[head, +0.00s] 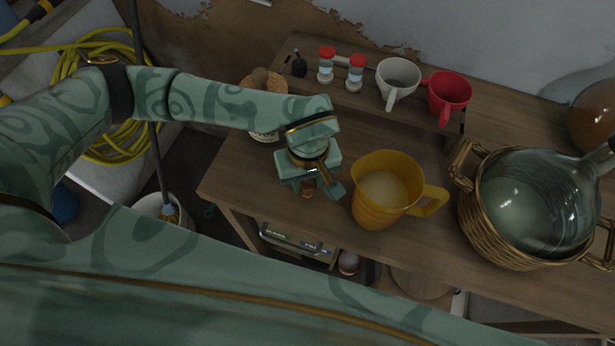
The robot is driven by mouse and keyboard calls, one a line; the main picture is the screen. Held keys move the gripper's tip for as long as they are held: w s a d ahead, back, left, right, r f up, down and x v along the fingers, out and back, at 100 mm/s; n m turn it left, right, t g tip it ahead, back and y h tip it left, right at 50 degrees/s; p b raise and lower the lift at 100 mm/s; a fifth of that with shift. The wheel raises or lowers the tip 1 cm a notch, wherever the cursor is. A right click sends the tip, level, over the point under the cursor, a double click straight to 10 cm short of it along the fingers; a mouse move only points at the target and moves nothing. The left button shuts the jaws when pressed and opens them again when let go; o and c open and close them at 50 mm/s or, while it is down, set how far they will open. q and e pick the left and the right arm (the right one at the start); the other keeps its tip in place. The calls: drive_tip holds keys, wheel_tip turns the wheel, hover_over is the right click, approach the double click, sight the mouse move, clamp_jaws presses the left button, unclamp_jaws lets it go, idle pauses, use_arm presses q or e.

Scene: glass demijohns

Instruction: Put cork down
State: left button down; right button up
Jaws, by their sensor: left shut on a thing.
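My left gripper (312,187) is over the left part of the wooden table, just left of the yellow jug. It points down and is shut on a small brown cork (308,190), which shows only in part between the fingers. I cannot tell whether the cork touches the table top (235,183). My right gripper is not in view.
The yellow jug (372,213) stands close to the right of the gripper. A glass demijohn in a wicker basket (490,225) stands farther right. A white mug (397,72), a red mug (450,92) and two red-capped jars (326,66) stand at the back.

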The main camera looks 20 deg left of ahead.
sight(308, 184)
use_arm(q)
drive_tip(key=shift+f, duration=0.3)
drive_tip(key=c, duration=1.1)
unclamp_jaws()
drive_tip(key=shift+o, duration=0.2)
drive_tip(key=shift+r, duration=0.35)
wheel_tip(308, 184, up, 12)
drive_tip(key=p, duration=0.1)
drive_tip(key=shift+p, duration=0.3)
drive_tip(key=shift+d, duration=0.1)
